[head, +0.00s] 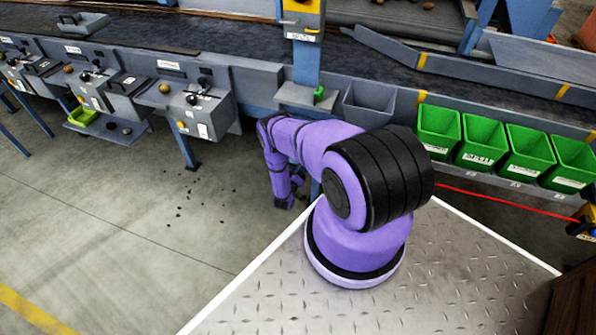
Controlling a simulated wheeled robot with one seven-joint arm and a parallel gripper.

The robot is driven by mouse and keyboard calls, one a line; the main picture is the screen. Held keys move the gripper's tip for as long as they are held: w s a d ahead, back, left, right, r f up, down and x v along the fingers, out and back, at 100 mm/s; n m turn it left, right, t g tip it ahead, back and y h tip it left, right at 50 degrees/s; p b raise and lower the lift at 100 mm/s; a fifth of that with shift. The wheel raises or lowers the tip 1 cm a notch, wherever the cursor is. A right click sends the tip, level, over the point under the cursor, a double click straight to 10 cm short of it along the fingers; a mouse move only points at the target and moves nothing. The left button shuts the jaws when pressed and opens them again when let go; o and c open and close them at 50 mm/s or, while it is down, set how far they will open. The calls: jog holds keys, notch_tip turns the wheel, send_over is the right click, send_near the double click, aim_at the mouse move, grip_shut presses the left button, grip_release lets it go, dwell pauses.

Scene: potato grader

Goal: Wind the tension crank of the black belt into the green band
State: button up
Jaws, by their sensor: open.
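A black belt (230,40) runs along the top of the grader, behind the blue-grey side rail. Several grey boxes with dark knobs or handles hang on the rail at the left. The nearest box (208,112) carries a dark upright handle (205,78); I cannot tell whether it is the tension crank. No green band of a gauge can be made out. My purple arm bends down in the middle, and my gripper (284,202) hangs low in front of the rail, small and partly hidden by the arm. It is open, clear of the boxes to its left.
Several green bins (437,130) stand on the right, beside a grey bin (366,106). A blue post (306,65) rises behind my arm, with a small green-topped part (319,93) at its foot. A red line (505,203) crosses at right. Open concrete floor (130,220) lies left.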

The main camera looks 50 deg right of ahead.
jog(key=c, duration=0.9)
jog(key=shift+w+a+r+m, duration=0.2)
jog(key=shift+r+m, duration=0.7)
jog(key=shift+m, duration=1.45)
jog(key=shift+w+a+r+m, duration=0.1)
jog(key=shift+w+r+m, duration=0.15)
jog(key=shift+r+m, duration=1.4)
jog(key=shift+w+a+r+m, duration=0.1)
jog(key=shift+w+r+m, duration=0.15)
jog(key=shift+m, duration=2.75)
